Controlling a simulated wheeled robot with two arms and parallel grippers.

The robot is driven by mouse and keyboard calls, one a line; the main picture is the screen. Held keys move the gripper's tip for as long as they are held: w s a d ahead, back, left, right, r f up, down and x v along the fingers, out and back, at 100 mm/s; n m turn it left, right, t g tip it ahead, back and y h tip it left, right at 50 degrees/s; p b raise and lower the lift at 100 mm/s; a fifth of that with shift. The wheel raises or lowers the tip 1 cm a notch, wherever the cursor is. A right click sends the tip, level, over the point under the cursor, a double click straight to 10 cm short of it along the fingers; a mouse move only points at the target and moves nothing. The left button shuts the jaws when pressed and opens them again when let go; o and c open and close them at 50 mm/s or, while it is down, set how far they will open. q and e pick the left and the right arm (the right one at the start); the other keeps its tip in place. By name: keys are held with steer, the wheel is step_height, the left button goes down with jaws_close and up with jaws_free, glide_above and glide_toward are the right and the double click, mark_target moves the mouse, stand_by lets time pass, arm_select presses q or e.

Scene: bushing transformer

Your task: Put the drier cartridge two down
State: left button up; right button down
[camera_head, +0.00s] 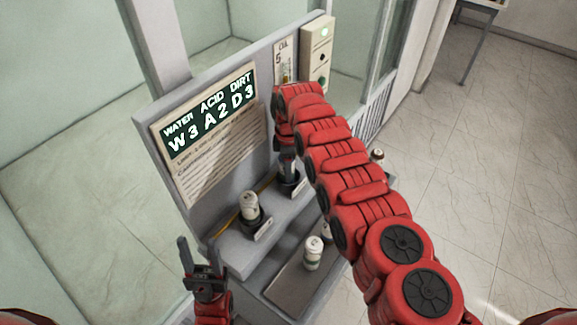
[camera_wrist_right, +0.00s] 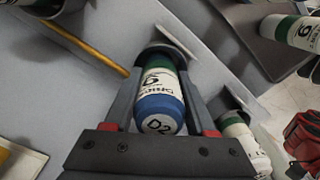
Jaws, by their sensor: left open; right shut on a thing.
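Drier cartridge two (camera_wrist_right: 160,100) has a blue end marked D2, a green band and a white label. My right gripper (camera_wrist_right: 162,92) is shut on it, one finger along each side. Its far end is at a dark round holder (camera_wrist_right: 168,48) on the grey stand; I cannot tell whether it is seated or just above. In the head view my right gripper (camera_head: 288,165) points down at the stand's upper shelf, and the cartridge is mostly hidden by it. My left gripper (camera_head: 203,270) is open and empty at the lower left, apart from the cartridges.
A white cartridge (camera_head: 249,206) stands in a holder to the left. Another (camera_head: 313,253) stands on the lower tray (camera_head: 290,292). A sign board (camera_head: 206,130) reading W3 A2 D3 and a control box (camera_head: 318,55) rise behind the shelf. My right arm hides the right side.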

steer(key=shift+f+b, duration=0.15)
steer(key=shift+b, duration=0.15)
steer(key=shift+c, duration=1.1)
jaws_free()
steer(key=shift+r, duration=0.2)
